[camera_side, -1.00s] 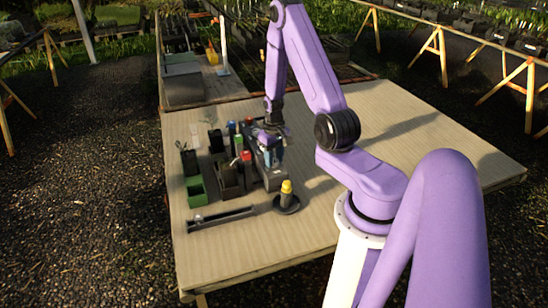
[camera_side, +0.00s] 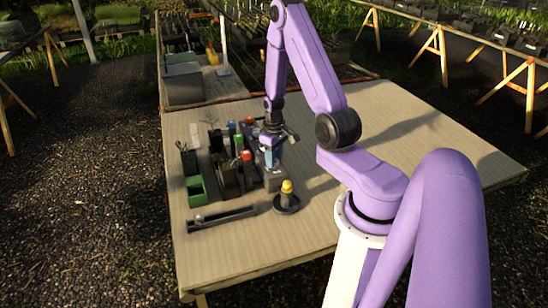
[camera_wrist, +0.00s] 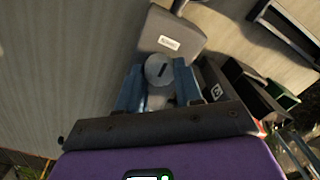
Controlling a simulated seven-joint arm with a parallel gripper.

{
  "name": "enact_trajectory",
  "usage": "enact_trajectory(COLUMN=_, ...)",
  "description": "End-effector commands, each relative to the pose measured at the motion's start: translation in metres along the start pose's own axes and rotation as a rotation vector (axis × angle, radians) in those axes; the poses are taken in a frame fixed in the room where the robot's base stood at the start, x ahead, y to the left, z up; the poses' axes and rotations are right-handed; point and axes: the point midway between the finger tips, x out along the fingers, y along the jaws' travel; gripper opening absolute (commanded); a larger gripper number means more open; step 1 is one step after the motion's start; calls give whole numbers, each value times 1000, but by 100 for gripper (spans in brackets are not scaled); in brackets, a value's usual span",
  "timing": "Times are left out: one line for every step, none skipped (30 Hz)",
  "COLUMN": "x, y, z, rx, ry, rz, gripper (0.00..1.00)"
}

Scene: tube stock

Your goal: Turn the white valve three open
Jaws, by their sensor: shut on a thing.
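My gripper (camera_side: 269,158) points down over a dark grey block (camera_side: 274,183) on the table. In the wrist view its two blue fingers (camera_wrist: 160,85) stand on either side of a round grey knob (camera_wrist: 159,69) with a dark slot-like mark on top, and they are shut on it. The block in the wrist view (camera_wrist: 168,36) carries a small white label, too small to read. No clearly white valve shows; the knob looks grey in this light. The knob's lower part is hidden by the fingers, and the side view hides the knob itself.
Dark holders with red-topped and other coloured items stand close left of my gripper, with a green box (camera_side: 196,190) beyond. A dark rail (camera_side: 221,218) lies near the front left. The table's right side (camera_side: 420,150) is clear.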

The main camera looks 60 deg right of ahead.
Motion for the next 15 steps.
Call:
enact_trajectory(x=-1, y=0, z=0, rx=-4, ry=1, rz=1, gripper=5)
enact_trajectory(x=-1, y=0, z=0, rx=-4, ry=1, rz=1, gripper=39)
enact_trajectory(x=0, y=0, z=0, rx=-3, ry=1, rz=1, gripper=52)
enact_trajectory(x=0, y=0, z=0, rx=-3, ry=1, rz=1, gripper=61)
enact_trajectory(x=0, y=0, z=0, rx=-3, ry=1, rz=1, gripper=61)
enact_trajectory(x=0, y=0, z=0, rx=-2, ry=1, rz=1, gripper=61)
enact_trajectory(x=0, y=0, z=0, rx=-2, ry=1, rz=1, gripper=61)
enact_trajectory(x=0, y=0, z=0, rx=-2, ry=1, rz=1, gripper=61)
enact_trajectory(x=0, y=0, z=0, rx=-2, ry=1, rz=0, gripper=61)
enact_trajectory(x=0, y=0, z=0, rx=-1, ry=1, rz=0, gripper=61)
enact_trajectory(x=0, y=0, z=0, rx=-1, ry=1, rz=0, gripper=61)
enact_trajectory(x=0, y=0, z=0, rx=-1, ry=1, rz=0, gripper=61)
enact_trajectory(x=-1, y=0, z=0, rx=-1, ry=1, rz=0, gripper=61)
enact_trajectory(x=-1, y=0, z=0, rx=-1, ry=1, rz=1, gripper=61)
enact_trajectory(x=-2, y=0, z=0, rx=-1, ry=1, rz=1, gripper=61)
